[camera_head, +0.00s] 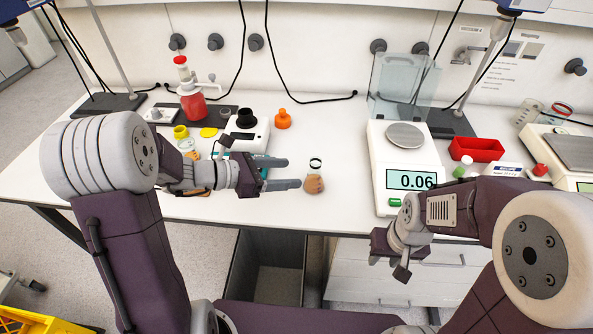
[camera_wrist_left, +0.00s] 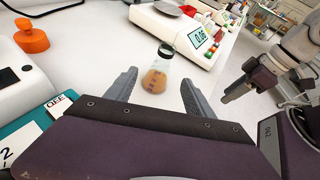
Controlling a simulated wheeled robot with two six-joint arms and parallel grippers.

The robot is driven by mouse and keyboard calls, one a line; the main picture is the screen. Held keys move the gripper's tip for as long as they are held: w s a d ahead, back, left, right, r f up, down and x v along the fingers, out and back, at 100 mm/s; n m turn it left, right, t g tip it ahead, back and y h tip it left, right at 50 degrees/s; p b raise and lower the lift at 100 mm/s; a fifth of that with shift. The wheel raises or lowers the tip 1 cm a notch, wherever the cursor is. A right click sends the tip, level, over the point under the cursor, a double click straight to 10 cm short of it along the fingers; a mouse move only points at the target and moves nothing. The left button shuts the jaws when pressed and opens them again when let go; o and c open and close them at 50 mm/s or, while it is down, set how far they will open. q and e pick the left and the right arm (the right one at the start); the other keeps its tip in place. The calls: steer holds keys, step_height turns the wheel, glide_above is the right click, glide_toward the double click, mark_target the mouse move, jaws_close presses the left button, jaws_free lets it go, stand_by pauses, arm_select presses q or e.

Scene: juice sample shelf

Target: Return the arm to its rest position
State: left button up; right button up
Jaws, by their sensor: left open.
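My left gripper (camera_head: 292,173) is open and empty over the white bench, its two grey fingers pointing right. A small conical flask (camera_head: 314,184) with orange-brown contents and a dark rim stands upright on the bench just beyond the fingertips. In the left wrist view the flask (camera_wrist_left: 155,80) stands ahead of the two spread fingers (camera_wrist_left: 157,92), apart from both. My right gripper (camera_head: 397,264) hangs in front of the bench's front edge, near the balance. It also shows at the right of the left wrist view (camera_wrist_left: 237,90). Its jaw gap is not clear.
A balance (camera_head: 390,160) reading 0.06 stands right of the flask, with a red tray (camera_head: 476,149) beside it. The bench between flask and balance is clear.

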stand_by(0.4)
arm_select(q)
steer(key=s+d+r+m+g+p, duration=0.35)
steer(key=s+d+m, duration=0.25)
steer(key=s, duration=0.3)
steer(key=s+a+f+m+g+y+p, duration=0.1)
steer(key=s+a+f+m+g+y, duration=0.3)
steer(key=s+a+f+m+y, duration=0.25)
steer(key=a+f+m+t+y, duration=0.2)
steer(key=a+m+y, duration=0.3)
steer(key=a+m, duration=0.4)
steer(key=f+m, duration=0.1)
steer(key=m, duration=0.1)
steer(key=shift+w+a+f+m, duration=0.2)
steer(key=shift+a+m, duration=0.1)
steer(key=shift+m, duration=0.05)
